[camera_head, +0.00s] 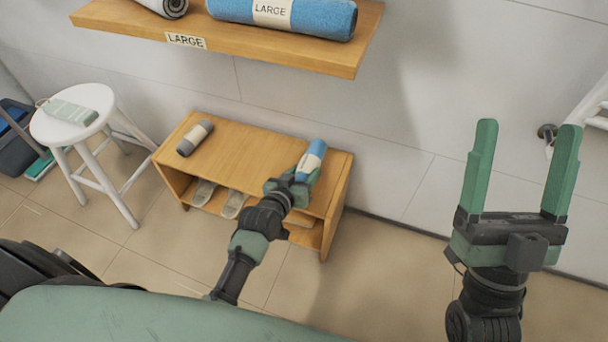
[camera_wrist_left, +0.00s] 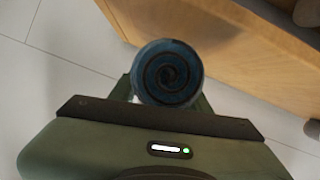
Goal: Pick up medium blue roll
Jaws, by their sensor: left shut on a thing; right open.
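A blue roll (camera_head: 311,160) with a pale band is at the right end of the low wooden bench. Its spiral end (camera_wrist_left: 168,72) faces the camera in the left wrist view. My left gripper (camera_head: 303,174) is shut on this roll, with its fingers on either side. I cannot tell whether the roll touches the bench top. The print on its band is too small to read. My right gripper (camera_head: 522,170) is open and empty, raised at the right, well away from the roll.
The wooden bench (camera_head: 240,155) holds a grey roll (camera_head: 195,138) on top and slippers (camera_head: 234,204) below. A wall shelf (camera_head: 230,42) labelled LARGE holds a large blue roll (camera_head: 310,16). A white stool (camera_head: 90,128) stands left; the floor on the right is clear.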

